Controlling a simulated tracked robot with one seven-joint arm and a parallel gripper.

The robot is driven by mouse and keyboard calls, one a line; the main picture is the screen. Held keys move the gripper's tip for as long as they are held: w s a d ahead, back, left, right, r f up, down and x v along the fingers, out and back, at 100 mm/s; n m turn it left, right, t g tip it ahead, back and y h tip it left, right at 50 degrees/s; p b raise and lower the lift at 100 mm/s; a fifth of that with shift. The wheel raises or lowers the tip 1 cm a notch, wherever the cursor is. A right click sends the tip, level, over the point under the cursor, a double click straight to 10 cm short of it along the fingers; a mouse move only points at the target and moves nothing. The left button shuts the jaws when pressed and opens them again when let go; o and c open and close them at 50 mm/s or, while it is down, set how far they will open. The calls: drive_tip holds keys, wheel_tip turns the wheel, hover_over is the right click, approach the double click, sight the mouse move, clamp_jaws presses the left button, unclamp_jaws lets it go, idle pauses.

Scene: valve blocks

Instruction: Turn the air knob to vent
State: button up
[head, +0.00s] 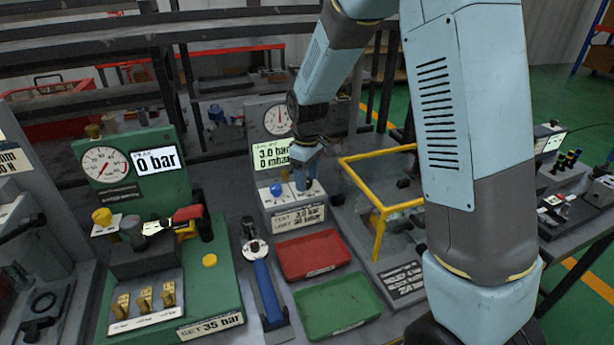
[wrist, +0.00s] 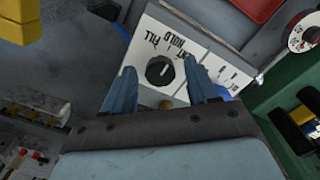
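The air knob (wrist: 159,72) is a round black knob on a white plate marked FILL, HOLD and a partly covered VENT, in the wrist view. Its exact pointing direction is hard to tell. My gripper (wrist: 160,68) is open, with one blue finger on each side of the knob. I see gaps between fingers and knob, and cannot tell how far the tips are above the plate. In the head view my gripper (head: 304,184) reaches down to the right part of the small test panel (head: 298,216) and hides the knob. The display (head: 271,154) reads 3.0 bar and 0 mbar.
A blue knob (head: 276,189) sits left of my gripper on the same panel. A round gauge (head: 278,119) stands behind. A yellow frame (head: 378,222) rises close on the right. Red (head: 313,254) and green (head: 337,304) trays lie in front. A green valve station (head: 225,290) is at left.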

drive_tip(key=c, duration=1)
drive_tip(key=shift+o, duration=0.2)
drive_tip(key=shift+m, duration=0.4)
drive_tip(key=m, duration=0.3)
drive_tip(key=shift+m, duration=0.4)
drive_tip(key=m, duration=0.4)
drive_tip(key=shift+m, duration=0.3)
drive_tip(key=o, duration=1)
drive_tip(key=shift+o, duration=0.2)
